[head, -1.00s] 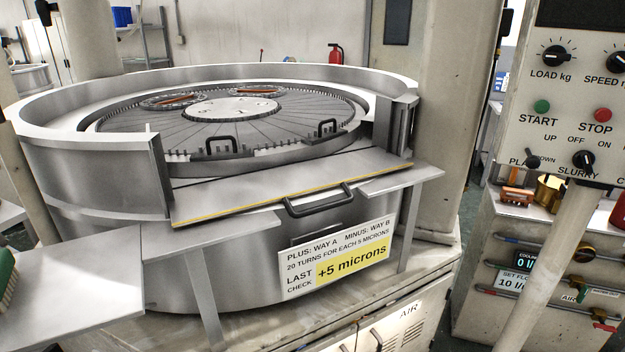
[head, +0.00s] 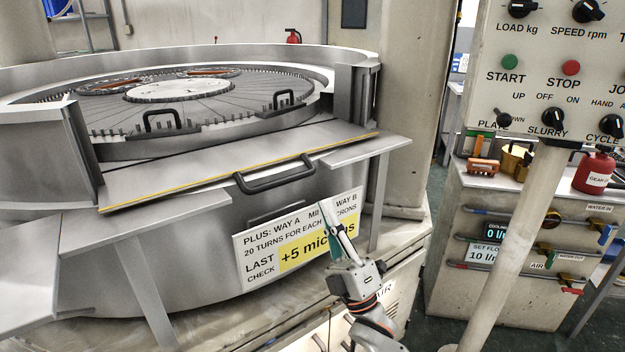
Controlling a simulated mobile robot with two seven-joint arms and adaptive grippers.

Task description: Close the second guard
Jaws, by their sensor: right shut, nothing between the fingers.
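A flat steel guard panel (head: 225,165) with a yellow front edge lies nearly level across the front gap in the machine's round wall. Its dark bar handle (head: 275,180) sticks out at the front edge, toward me. My right gripper (head: 333,215) is below and to the right of this handle, in front of the label on the machine. Its fingers point up, are shut and hold nothing. It is apart from the handle and covers part of the label text. My left gripper is out of view.
Steel side shelves (head: 366,152) flank the panel, with a leg under the right one. A control panel (head: 545,75) and its slanted post (head: 510,240) stand at the right. Two black handles (head: 165,122) stand inside the round wall. A cabinet (head: 460,280) with valves is behind the post.

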